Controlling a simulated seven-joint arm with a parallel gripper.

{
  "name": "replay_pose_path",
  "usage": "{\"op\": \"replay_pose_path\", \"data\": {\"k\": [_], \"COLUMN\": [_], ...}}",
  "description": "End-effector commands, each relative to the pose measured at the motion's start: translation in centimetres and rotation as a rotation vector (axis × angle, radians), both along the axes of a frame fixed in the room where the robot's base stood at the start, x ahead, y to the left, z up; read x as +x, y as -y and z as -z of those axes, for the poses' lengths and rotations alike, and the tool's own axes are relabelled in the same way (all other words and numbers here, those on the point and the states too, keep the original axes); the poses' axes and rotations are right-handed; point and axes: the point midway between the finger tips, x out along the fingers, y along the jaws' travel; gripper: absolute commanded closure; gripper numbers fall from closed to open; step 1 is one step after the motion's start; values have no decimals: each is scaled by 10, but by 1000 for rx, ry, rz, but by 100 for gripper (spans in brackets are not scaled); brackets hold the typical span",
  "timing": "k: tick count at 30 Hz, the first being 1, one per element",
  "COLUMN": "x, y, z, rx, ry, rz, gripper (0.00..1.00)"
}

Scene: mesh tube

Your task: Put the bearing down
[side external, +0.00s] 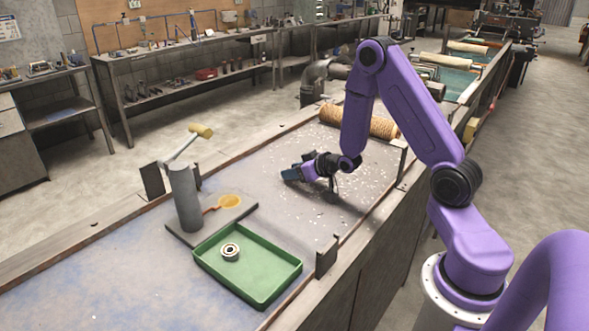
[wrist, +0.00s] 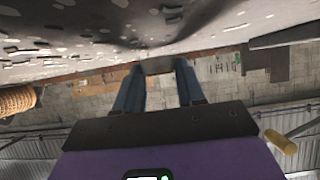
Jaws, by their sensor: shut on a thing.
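My gripper (side external: 287,174) is held level and low over the middle of the bench, with its blue fingers pointing left in the side view. In the wrist view my gripper (wrist: 158,70) has a small dark grey piece (wrist: 158,65) between its fingertips. I cannot tell from its shape whether this piece is a bearing. A ring-shaped bearing (side external: 230,252) lies in the green tray (side external: 285,283) at the front, well apart from my gripper.
A rope-wound roller (side external: 357,122) lies behind my gripper. Small pale flakes litter the bench.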

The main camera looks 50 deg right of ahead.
Motion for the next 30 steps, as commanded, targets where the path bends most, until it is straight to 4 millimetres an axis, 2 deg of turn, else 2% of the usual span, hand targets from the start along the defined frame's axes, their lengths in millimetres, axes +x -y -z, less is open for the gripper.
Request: {"op": "replay_pose_path", "data": {"k": [4, 5, 7, 17, 23, 30], "x": [0, 0, 0, 0, 0, -40], "y": [0, 0, 0, 0, 0, 0], "z": [2, 2, 2, 2, -12, -32], "rx": [0, 0, -1, -1, -1, 0], "ry": [1, 0, 0, -2, 2, 1], "rz": [0, 0, 0, 0, 0, 1], "gripper": [98, 58, 36, 36, 36, 36]}}
